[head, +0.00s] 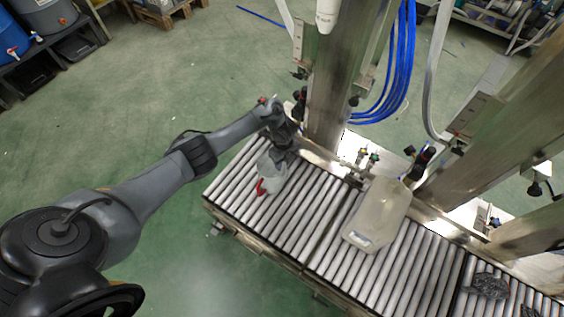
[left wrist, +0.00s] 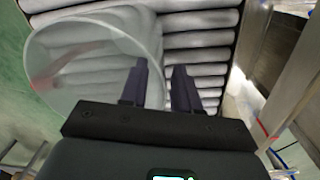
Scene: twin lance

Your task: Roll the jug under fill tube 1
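A translucent, box-like jug (head: 378,215) lies on the roller conveyor (head: 310,213) in the head view. A clear round-mouthed vessel (head: 270,172) with a red part stands to its left on the rollers. Its wide rim also shows in the left wrist view (left wrist: 95,62). My left gripper (head: 286,155) is beside this vessel, away from the jug. In the left wrist view its two fingers (left wrist: 160,82) are apart, with the vessel's rim seen between them; I cannot tell whether they touch it. Fill tube 1 cannot be singled out. My right gripper is out of view.
Steel posts (head: 333,95) stand along the conveyor's far side, with valve fittings (head: 366,160) near the jug. Blue hoses (head: 400,65) hang behind. Dark lumpy items (head: 488,286) lie on the rollers at the right. Rollers between vessel and jug are clear.

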